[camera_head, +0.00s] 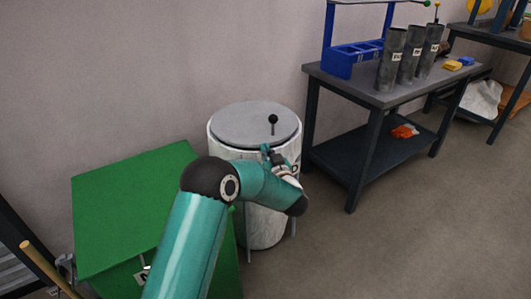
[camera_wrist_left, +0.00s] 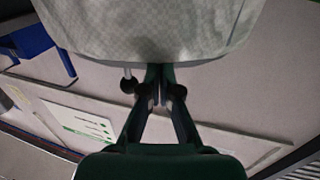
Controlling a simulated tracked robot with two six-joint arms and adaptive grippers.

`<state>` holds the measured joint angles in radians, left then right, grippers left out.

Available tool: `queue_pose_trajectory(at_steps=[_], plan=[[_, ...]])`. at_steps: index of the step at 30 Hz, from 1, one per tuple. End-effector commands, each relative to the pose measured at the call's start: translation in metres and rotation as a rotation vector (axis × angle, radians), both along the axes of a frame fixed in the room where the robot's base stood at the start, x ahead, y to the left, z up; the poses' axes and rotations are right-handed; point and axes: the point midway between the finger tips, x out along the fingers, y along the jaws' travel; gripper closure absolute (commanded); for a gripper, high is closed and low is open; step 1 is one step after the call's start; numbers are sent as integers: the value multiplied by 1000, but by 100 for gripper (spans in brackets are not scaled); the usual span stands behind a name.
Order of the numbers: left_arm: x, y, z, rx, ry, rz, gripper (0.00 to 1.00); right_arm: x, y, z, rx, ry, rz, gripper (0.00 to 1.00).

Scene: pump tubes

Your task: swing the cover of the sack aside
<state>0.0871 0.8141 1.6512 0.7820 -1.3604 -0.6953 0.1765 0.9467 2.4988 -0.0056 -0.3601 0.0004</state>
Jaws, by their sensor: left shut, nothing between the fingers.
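The sack (camera_head: 262,228) is a white, upright, round bag standing on the floor in the middle of the head view. Its grey round cover (camera_head: 243,121) lies flat over the top, with a black knob on a short post (camera_head: 273,120) near its right side. My left gripper (camera_head: 266,150) is at the front of the sack, close to the cover's near edge; contact cannot be told. In the left wrist view its fingers (camera_wrist_left: 161,73) are together and empty, beside a black ball knob (camera_wrist_left: 128,85). Pale woven cloth (camera_wrist_left: 150,30) fills the top there. My right gripper is not in view.
A green box (camera_head: 125,205) stands left of the sack, partly behind my left arm. A dark table (camera_head: 340,90) with a blue rack (camera_head: 350,58) and several grey tubes (camera_head: 391,60) stands to the right. The floor (camera_head: 410,240) at front right is clear.

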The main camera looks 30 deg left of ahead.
Motion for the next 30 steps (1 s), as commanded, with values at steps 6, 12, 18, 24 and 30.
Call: queue_pose_trajectory(at_steps=[6,12,18,24,30], plan=[[3,4,0,0,0,0,100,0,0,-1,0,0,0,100],[3,4,0,0,0,1,100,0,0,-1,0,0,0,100],[9,31,0,-1,-1,6,100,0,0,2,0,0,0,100],[21,59,0,1,-1,3,100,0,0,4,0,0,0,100],[23,61,0,0,0,1,100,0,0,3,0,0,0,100]])
